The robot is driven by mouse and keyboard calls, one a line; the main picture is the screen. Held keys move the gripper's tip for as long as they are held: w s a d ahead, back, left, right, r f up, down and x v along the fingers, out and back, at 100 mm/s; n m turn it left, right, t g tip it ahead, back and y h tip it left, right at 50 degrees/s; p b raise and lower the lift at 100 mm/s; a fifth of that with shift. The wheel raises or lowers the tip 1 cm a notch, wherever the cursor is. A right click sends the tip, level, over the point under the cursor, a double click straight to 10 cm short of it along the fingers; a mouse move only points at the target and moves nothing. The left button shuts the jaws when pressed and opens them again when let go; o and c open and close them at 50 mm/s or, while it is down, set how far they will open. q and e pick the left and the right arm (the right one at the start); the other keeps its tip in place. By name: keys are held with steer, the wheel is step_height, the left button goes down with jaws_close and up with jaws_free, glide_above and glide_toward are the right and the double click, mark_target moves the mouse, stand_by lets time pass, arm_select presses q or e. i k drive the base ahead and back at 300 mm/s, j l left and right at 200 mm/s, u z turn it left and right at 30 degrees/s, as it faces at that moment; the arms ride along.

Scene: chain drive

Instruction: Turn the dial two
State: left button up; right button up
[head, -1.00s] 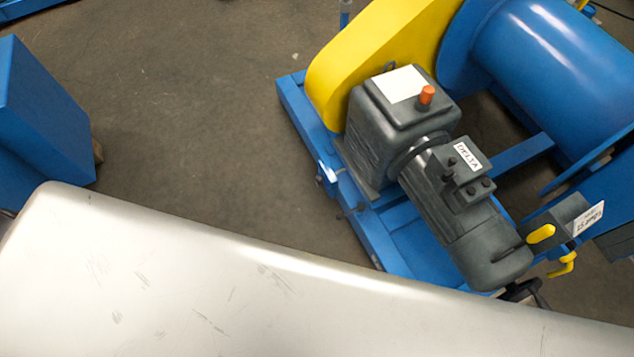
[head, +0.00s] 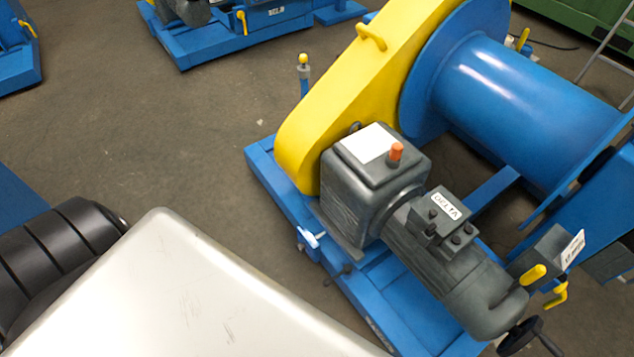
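No dial can be made out for certain in the head view. A blue winch machine fills the right side, with a blue drum (head: 530,100), a yellow chain guard (head: 345,95) and a grey motor (head: 450,275) labelled DELTA. A black handwheel (head: 518,337) shows at the lower right, partly cut off by the frame edge. A grey box with a yellow lever (head: 532,275) and a white label sits above it. Neither of my grippers is in view.
The blue base frame (head: 262,170) of the machine stands on a brown concrete floor (head: 180,140), which is clear to its left. More blue machines (head: 195,45) stand at the back. A ladder (head: 610,50) and a green object (head: 570,22) are at the upper right.

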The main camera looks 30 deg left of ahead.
mark_target(300, 247)
steer(key=j+z, duration=0.25)
steer(key=j, duration=0.5)
steer(key=j+z, duration=0.3)
steer(key=j, duration=0.45)
steer(key=j+z, duration=0.25)
steer(key=j, duration=0.5)
